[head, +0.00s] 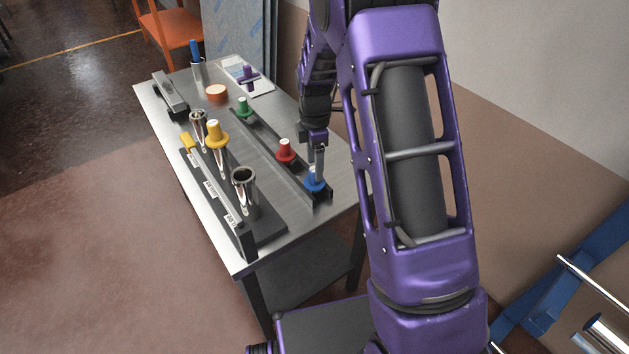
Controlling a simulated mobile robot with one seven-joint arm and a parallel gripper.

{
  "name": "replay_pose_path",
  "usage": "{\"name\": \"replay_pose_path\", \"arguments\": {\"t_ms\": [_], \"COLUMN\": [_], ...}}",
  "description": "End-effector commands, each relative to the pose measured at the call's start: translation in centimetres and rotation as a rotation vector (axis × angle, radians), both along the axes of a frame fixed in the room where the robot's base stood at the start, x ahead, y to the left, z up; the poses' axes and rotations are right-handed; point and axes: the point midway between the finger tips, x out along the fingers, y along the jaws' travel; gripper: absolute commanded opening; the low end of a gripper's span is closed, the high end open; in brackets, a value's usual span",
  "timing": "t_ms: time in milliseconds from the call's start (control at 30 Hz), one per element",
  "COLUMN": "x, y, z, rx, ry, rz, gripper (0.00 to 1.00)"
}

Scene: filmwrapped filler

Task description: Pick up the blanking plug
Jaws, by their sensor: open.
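Several coloured blanking plugs with wide flanges show in the head view. A blue plug (311,185) stands at the near end of a black rail tray (265,139). A red plug (286,151) and a green plug (243,107) stand farther along it. A yellow plug (214,133) sits on top of a metal tube in the rack. My gripper (317,172) points down at the blue plug, its jaws open. A finger covers part of the plug; whether they touch I cannot tell.
A labelled black rack (262,238) holds upright open metal tubes (243,187).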

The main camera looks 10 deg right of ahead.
Motion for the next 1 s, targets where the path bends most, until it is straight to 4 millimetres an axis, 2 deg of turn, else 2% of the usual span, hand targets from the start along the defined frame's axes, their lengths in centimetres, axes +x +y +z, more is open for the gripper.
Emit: {"name": "replay_pose_path", "arguments": {"t_ms": [33,200,467,833,867,1000], "x": [0.0,0.2,0.2,0.2,0.2,0.2], "y": [0.1,0.1,0.1,0.1,0.1,0.1], "z": [-1.1,-3.4,-3.7,-3.7,-3.7,-3.7], "rx": [0.000,0.000,0.000,0.000,0.000,0.000], "ry": [0.004,0.002,0.000,0.000,0.000,0.000], "rz": [0.000,0.001,0.000,0.000,0.000,0.000], "gripper": [0.71,0.71,0.69,0.03,0.00,0.00]}}
